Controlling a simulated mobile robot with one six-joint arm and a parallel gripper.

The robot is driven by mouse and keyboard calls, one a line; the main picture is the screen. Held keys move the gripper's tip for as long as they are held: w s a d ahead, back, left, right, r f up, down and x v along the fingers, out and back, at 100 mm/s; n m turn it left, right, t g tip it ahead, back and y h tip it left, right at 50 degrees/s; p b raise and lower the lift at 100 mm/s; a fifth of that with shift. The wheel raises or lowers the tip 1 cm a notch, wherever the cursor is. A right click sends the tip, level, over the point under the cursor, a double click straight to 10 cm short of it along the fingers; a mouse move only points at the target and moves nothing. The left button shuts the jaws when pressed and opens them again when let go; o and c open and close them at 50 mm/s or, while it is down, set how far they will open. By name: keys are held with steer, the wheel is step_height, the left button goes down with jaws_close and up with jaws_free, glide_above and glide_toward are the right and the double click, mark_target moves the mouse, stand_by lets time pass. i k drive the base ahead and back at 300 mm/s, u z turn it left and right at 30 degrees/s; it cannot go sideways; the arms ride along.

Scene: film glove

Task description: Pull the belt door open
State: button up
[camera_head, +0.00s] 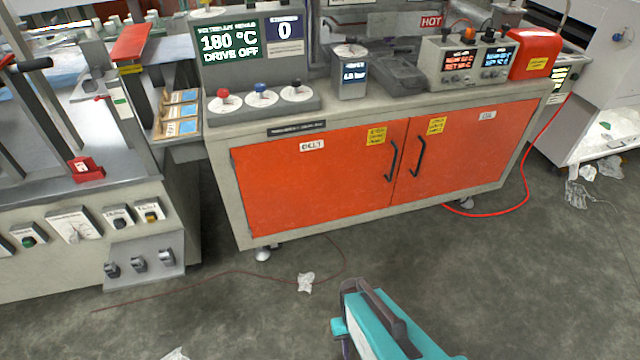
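The belt door (312,180) is the left orange door of the grey cabinet, with a white label reading BELT at its top. It is closed flush with the cabinet front. Its black bar handle (392,160) stands upright near its right edge, beside the middle seam. My teal and dark gripper (362,312) is at the bottom of the view, over the floor, in front of and well below the handle, touching nothing visible. Its fingertips are not clear, so I cannot tell whether it is open or shut.
The right orange door (470,145), labelled OIL, is also closed, with its own black handle (418,157). A red cable (515,205) curves over the floor at right. Paper scraps (306,282) and a thin cord lie on the floor. Machine benches (85,245) stand at left. Floor before the cabinet is mostly clear.

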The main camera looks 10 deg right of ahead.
mark_target(286, 184)
steer(key=i, duration=0.25)
steer(key=z, duration=0.05)
steer(key=k, duration=1.3)
steer(key=u, duration=0.55)
steer(key=i, duration=1.65)
steer(key=z, duration=0.15)
